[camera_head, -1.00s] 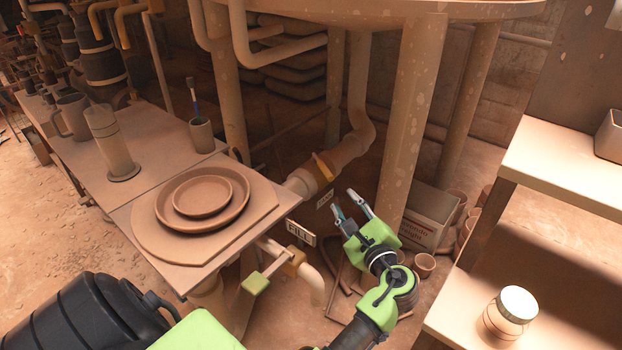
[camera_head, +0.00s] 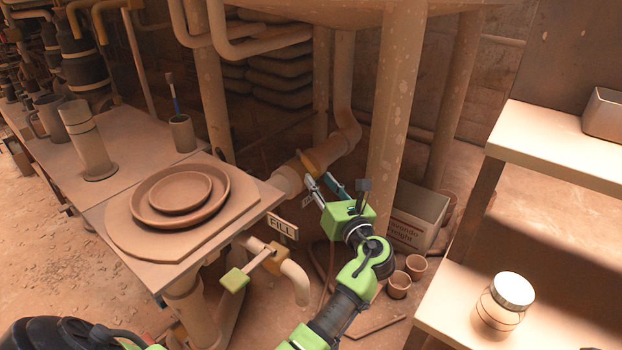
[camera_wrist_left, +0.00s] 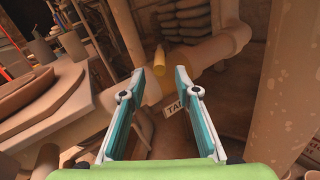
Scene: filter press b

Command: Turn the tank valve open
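The tank valve's yellow handle (camera_head: 313,162) sits on a thick pipe (camera_head: 339,146) below the tank. In the left wrist view the yellow handle (camera_wrist_left: 160,58) shows beyond and between the fingertips, above a sign (camera_wrist_left: 175,106) that reads "TAN", its end hidden by a finger. My left gripper (camera_head: 322,181) is open and empty, just in front of the handle and apart from it as far as I can see. Its two fingers (camera_wrist_left: 160,74) also show spread in the left wrist view. My right gripper is not in view.
A second valve with a green-tipped handle (camera_head: 234,280) and a "FILL" sign (camera_head: 282,226) is at the table's corner. A table with stacked plates (camera_head: 140,209) stands left. A tank leg (camera_head: 396,110) and a box (camera_head: 417,214) are right of the gripper. A jar (camera_head: 501,300) stands on a shelf.

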